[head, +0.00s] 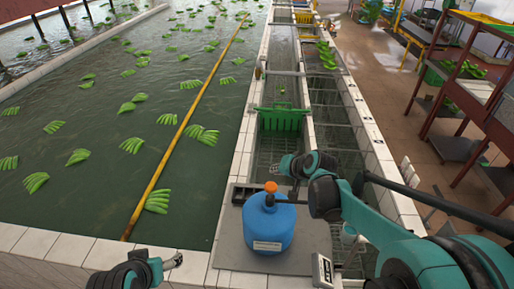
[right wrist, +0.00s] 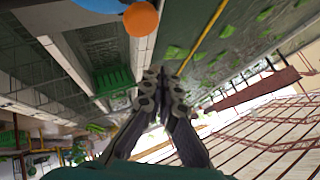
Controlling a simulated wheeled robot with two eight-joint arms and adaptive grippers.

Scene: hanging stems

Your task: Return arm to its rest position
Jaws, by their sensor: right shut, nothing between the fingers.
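My right gripper (head: 284,166) reaches in from the right in the head view, above and just behind the blue jug (head: 268,228). Its fingers are shut with nothing between them; the closed tips show in the right wrist view (right wrist: 163,75). The jug stands upright on a grey plate and has an orange cap (head: 271,187). In the right wrist view, the orange cap (right wrist: 141,19) is close to the camera at the top, apart from the fingers. My left gripper (head: 172,262) shows at the bottom left of the head view, low over the tiled edge; its finger opening is unclear.
A water basin with floating green banana bunches (head: 131,145) and a long yellow pole (head: 180,135) lies left. A green crate (head: 281,119) sits in the channel beyond the jug. A white tiled wall (head: 365,120) borders the channel; red racks (head: 465,85) stand at right.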

